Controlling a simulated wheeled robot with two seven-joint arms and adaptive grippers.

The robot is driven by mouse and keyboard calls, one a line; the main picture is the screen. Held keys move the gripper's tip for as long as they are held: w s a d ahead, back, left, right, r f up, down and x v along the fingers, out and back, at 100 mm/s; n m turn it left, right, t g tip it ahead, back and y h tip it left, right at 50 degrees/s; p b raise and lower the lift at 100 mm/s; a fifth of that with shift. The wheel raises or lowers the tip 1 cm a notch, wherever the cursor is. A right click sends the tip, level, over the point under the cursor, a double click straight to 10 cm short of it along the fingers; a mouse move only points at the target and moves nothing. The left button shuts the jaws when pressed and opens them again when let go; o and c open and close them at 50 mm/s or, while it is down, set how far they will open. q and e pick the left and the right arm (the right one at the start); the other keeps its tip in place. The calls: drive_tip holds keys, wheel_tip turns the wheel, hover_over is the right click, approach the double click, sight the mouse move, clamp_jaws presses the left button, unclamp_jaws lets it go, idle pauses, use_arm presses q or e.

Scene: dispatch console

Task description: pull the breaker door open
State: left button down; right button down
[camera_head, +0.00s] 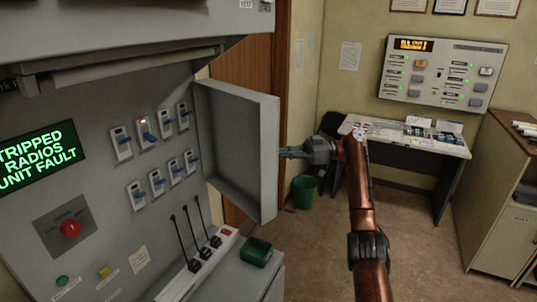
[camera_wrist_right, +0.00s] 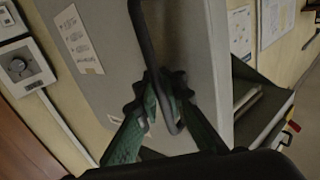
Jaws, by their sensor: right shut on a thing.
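The grey breaker door (camera_head: 240,150) stands swung out from the panel in the head view, and the breaker switches (camera_head: 152,150) behind it are exposed. My right gripper (camera_head: 284,153) is at the outer face of the door, near its free edge; the door hides part of its fingers. In the right wrist view the green fingers of the gripper (camera_wrist_right: 163,100) are closed around the dark bar handle (camera_wrist_right: 143,45) on the door's face (camera_wrist_right: 195,50). My left gripper is not in view.
A desk (camera_head: 415,140) and a green bin (camera_head: 303,191) stand behind my right arm. Floor at the centre right is clear.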

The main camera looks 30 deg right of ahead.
drive_tip(key=shift+s+d+f, duration=0.1)
drive_tip(key=shift+f, duration=0.05)
drive_tip(key=c, duration=2.5)
unclamp_jaws()
drive_tip(key=o, duration=0.3)
drive_tip(key=shift+s+d, duration=0.2)
drive_tip(key=shift+s, duration=0.05)
drive_tip(key=shift+o, duration=0.6)
drive_tip(key=shift+w+a, duration=0.25)
drive_tip(key=shift+a, duration=0.05)
drive_tip(key=v, duration=0.7)
drive_tip(key=shift+d, duration=0.2)
drive_tip(key=shift+c, duration=0.2)
